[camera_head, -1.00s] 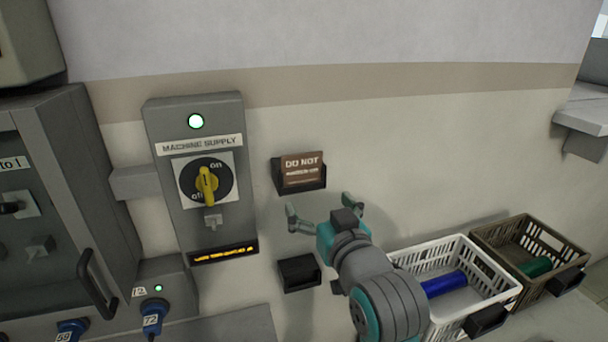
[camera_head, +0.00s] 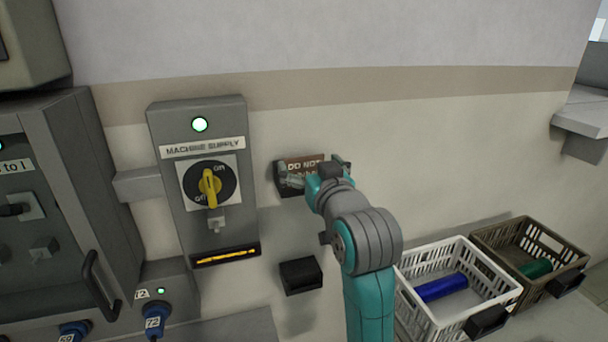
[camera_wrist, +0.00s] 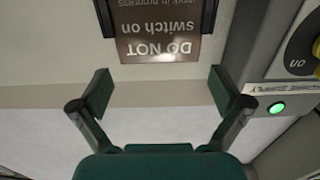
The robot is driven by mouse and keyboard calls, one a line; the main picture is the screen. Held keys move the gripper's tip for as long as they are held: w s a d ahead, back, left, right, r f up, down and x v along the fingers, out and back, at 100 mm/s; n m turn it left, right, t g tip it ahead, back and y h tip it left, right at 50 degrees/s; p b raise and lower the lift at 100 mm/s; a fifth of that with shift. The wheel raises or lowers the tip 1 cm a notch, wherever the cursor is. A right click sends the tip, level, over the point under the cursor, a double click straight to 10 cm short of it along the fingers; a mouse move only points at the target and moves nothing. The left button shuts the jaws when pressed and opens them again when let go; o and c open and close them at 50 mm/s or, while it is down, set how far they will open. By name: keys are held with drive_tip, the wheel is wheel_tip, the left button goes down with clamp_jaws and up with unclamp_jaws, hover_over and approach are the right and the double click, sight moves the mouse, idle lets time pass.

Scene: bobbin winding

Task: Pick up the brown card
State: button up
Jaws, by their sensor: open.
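The brown card (camera_head: 304,162) stands in a dark holder (camera_head: 290,189) on the wall, right of the machine supply switch. Its upper edge with the words "DO NOT" shows above my gripper (camera_head: 314,174), which hides much of it in the head view. In the wrist view the card (camera_wrist: 160,28) is upside down at the top, reading "DO NOT switch on", with the dark holder around its far part. My gripper (camera_wrist: 160,95) is open and empty there. Its two fingers are spread wider than the card, and the card's edge lies just beyond the fingertips.
The machine supply box (camera_head: 200,125) with a yellow knob (camera_head: 209,188) and lit green lamp is left of the holder. An empty black holder (camera_head: 300,275) is below. A white crate (camera_head: 470,255) with a blue roll and a brown crate (camera_head: 515,232) with a green roll stand right.

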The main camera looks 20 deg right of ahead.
sight(304, 158)
drive_tip(key=shift+w, duration=2)
drive_tip(key=shift+f, duration=0.1)
drive_tip(key=c, duration=0.6)
drive_tip(key=shift+r, duration=5.05)
